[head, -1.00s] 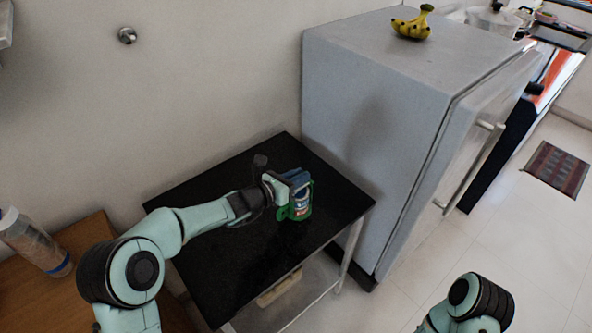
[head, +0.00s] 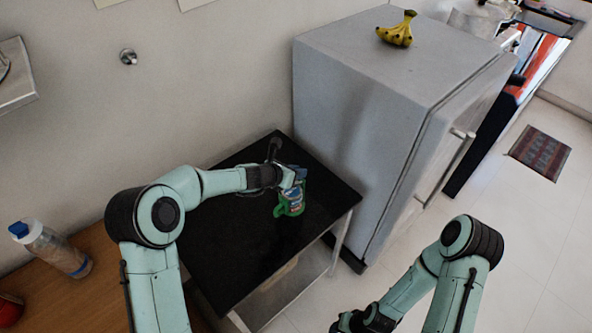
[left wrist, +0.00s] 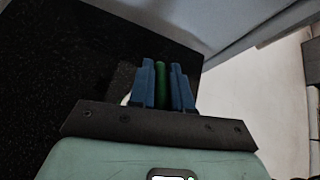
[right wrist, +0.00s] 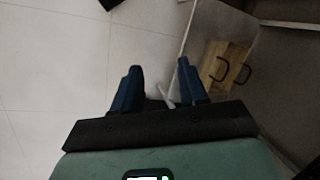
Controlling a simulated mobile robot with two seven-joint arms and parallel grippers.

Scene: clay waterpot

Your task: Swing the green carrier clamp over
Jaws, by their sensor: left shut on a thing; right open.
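The green carrier clamp (head: 280,211) is around a small blue-and-white can at the right part of the black table top. My left gripper (head: 299,178) reaches it from the left and is shut on a green part of the clamp. In the left wrist view that green part (left wrist: 161,84) stands between the two blue fingers. The fingers and wrist hide some of the can and clamp. My right gripper (right wrist: 158,78) is open and empty, low over the floor side in front of the table.
A grey fridge (head: 350,130) with bananas (head: 398,32) on top stands close to the table's right. A bottle (head: 55,250) stands on the wooden surface at left. A wooden box (right wrist: 222,66) shows in the right wrist view.

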